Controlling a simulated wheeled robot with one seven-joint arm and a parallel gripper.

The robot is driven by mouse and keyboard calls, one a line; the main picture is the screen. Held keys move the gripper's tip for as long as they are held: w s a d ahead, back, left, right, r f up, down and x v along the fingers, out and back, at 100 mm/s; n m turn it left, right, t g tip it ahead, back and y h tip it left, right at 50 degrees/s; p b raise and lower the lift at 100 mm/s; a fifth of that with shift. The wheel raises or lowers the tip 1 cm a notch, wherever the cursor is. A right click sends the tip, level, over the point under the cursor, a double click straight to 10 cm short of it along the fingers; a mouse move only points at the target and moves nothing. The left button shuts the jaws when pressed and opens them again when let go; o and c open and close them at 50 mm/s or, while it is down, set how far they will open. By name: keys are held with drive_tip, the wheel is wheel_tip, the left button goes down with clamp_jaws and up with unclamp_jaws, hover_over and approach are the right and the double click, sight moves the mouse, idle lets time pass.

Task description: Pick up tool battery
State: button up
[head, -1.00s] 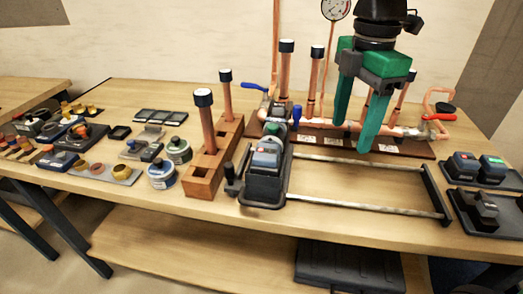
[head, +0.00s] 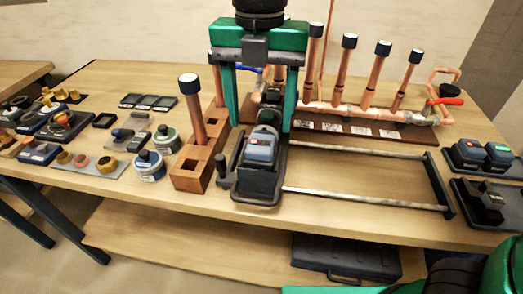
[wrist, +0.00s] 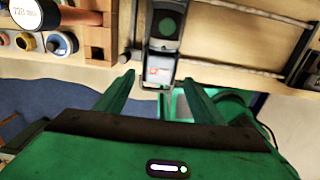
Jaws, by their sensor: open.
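The tool battery, as I take it, is the grey-blue block with a red mark (head: 261,148) on the black tool (head: 258,190) lying on the bench. In the wrist view the battery (wrist: 159,72) sits at the near end of the tool, between the fingertips in the picture. My gripper (head: 260,124) has green fingers spread wide and empty. In the head view the fingers hang behind and above the battery, one to each side; in the wrist view my gripper (wrist: 158,80) points at it. I see no contact; the exact height gap is unclear.
A wooden block (head: 188,180) holding copper pipe stands close left of the tool. The copper manifold (head: 350,108) is behind. A metal rail frame (head: 365,200) lies right. A dock with two similar blocks (head: 483,160) is at far right. Bench inside the frame is clear.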

sight(260, 142)
drive_tip(key=shift+f, duration=2.6)
drive_tip(key=c, duration=1.1)
